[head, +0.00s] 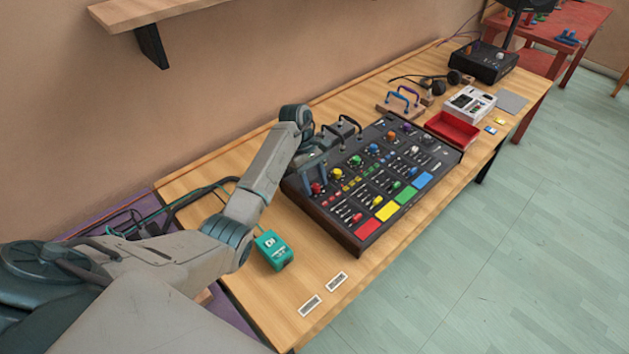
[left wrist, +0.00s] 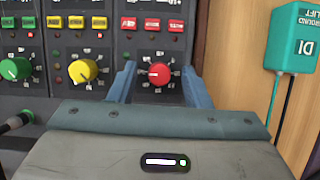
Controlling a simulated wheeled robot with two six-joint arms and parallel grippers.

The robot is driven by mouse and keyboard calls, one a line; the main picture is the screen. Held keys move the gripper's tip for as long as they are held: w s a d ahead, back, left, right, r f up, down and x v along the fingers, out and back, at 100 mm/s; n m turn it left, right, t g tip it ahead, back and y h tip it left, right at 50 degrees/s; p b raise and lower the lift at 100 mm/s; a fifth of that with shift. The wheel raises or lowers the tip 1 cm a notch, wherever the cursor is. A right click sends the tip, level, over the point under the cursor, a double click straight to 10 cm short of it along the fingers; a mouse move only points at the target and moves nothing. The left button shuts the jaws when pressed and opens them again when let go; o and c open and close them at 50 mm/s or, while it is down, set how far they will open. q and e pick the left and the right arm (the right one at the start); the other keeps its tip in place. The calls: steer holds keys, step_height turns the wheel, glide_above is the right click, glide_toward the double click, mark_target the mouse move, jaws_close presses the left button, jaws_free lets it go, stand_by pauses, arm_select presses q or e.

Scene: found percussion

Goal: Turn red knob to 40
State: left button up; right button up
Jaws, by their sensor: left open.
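The red knob (left wrist: 159,73) sits on the dark mixer panel (left wrist: 110,50) and shows in the left wrist view between my left gripper's two blue fingers. Its white pointer line points to the left, and the small scale marks around it are too small to read. My left gripper (left wrist: 158,82) is open, with a finger on each side of the knob and visible gaps to it. In the head view the left gripper (head: 315,178) is over the panel's left end, and the red knob (head: 316,188) shows partly beside the fingers. My right gripper is not in view.
A yellow knob (left wrist: 83,71) and a green knob (left wrist: 15,69) stand in the same row. Red buttons (left wrist: 152,24) lie just above the red knob. A teal DI box (head: 273,250) stands near the panel. A red tray (head: 452,127) lies beyond it.

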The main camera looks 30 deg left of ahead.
arm_select(q)
steer(key=c, duration=0.6)
jaws_close()
steer(key=shift+f+n+t+b, duration=0.2)
steer(key=shift+n+t+b, duration=0.2)
steer(key=shift+n+b, duration=0.65)
steer(key=shift+s+n+t+b, duration=0.15)
steer(key=shift+n+t+b, duration=0.5)
steer(key=shift+n, duration=0.6)
steer(key=n+t+b, duration=0.1)
steer(key=n+b, duration=0.1)
steer(key=n, duration=0.1)
steer(key=shift+r+n, duration=0.15)
steer(key=shift+n, duration=0.15)
steer(key=shift+s+n, duration=0.1)
steer(key=shift+n, duration=0.3)
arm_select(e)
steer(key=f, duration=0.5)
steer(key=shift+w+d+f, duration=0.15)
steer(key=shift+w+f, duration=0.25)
arm_select(q)
steer(key=shift+t, duration=0.25)
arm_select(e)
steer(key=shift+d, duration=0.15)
